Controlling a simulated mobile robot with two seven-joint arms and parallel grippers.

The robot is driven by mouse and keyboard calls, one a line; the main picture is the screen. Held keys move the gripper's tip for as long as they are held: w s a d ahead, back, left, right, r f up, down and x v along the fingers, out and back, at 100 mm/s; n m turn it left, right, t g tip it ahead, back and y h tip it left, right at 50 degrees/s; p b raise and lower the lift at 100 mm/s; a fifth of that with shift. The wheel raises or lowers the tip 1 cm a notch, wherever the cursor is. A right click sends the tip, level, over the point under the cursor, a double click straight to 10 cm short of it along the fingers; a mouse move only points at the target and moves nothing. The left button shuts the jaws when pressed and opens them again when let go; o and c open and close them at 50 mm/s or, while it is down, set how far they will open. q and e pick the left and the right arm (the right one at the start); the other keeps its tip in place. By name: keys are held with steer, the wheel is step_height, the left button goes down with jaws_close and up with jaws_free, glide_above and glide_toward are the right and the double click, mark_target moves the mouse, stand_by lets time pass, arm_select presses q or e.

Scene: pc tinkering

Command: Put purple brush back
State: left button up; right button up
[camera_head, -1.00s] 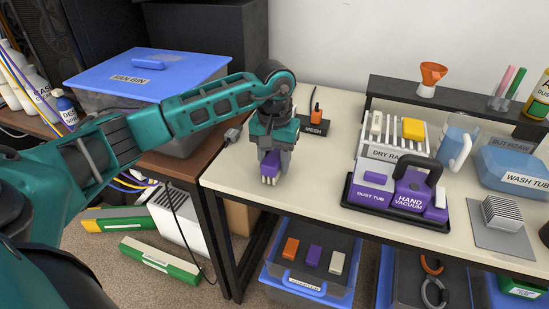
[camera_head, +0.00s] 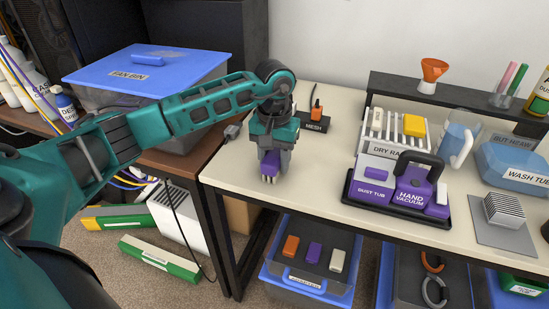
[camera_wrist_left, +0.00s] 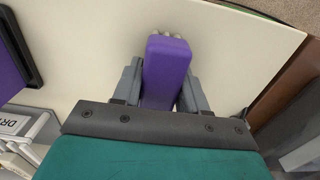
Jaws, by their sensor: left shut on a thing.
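My left gripper (camera_head: 270,155) is shut on a purple brush (camera_head: 267,168), which hangs with its pale bristles down over the left end of the white table. In the left wrist view, the purple brush (camera_wrist_left: 166,65) sits between the two grey fingers of the gripper (camera_wrist_left: 160,88), bristles at the far end. I cannot tell whether the bristles touch the tabletop. My right gripper is not in view.
An open blue bin (camera_head: 300,285) below the table holds orange, purple and white blocks. A dry rack (camera_head: 385,152) and purple hand vacuum (camera_head: 413,187) stand right. The front-left tabletop (camera_head: 315,180) is clear.

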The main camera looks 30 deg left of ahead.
mark_target(274, 153)
arm_select(q)
steer(key=o, duration=0.8)
steer(key=shift+o, duration=0.3)
steer(key=o, duration=0.5)
steer(key=shift+r+p, duration=2.25)
steer(key=shift+r, duration=1.05)
steer(key=shift+r+p, duration=0.4)
steer(key=shift+r, duration=0.35)
